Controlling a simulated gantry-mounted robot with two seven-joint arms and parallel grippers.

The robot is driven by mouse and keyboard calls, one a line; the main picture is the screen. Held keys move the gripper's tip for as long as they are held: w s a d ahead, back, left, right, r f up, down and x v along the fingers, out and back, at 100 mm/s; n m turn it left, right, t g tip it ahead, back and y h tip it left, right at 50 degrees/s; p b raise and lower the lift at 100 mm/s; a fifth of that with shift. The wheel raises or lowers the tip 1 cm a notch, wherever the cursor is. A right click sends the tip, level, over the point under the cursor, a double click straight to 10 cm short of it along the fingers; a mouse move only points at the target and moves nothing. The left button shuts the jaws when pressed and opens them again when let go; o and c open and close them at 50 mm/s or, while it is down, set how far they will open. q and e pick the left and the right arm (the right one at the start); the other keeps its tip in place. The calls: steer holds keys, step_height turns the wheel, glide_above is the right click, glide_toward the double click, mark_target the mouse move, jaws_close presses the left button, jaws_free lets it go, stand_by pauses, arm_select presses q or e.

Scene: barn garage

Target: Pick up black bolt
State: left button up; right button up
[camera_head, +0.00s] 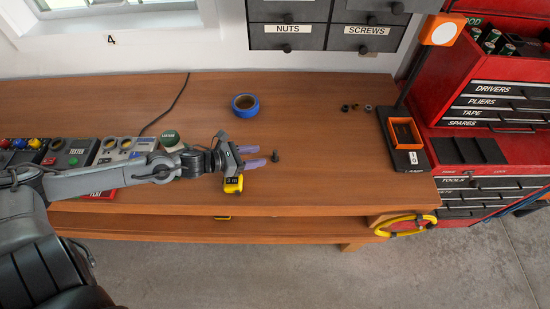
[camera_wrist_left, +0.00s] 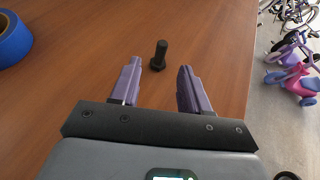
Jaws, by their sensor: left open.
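My left gripper (camera_head: 258,157) has two purple fingers, spread apart and empty, low over the bench. My right gripper does not show.
A blue tape roll (camera_head: 245,105) lies behind the gripper. A yellow tape measure (camera_head: 233,185) sits beside it, near the front edge. Several small dark parts (camera_head: 356,107) lie at the back right, near an orange bin (camera_head: 404,133). Bench around the bolt is clear.

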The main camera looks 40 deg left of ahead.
mark_target(280, 158)
arm_select(q)
steer(key=shift+b+x, duration=0.6)
steer(key=shift+x, duration=4.15)
steer(key=shift+d+r, duration=0.1)
jaws_close()
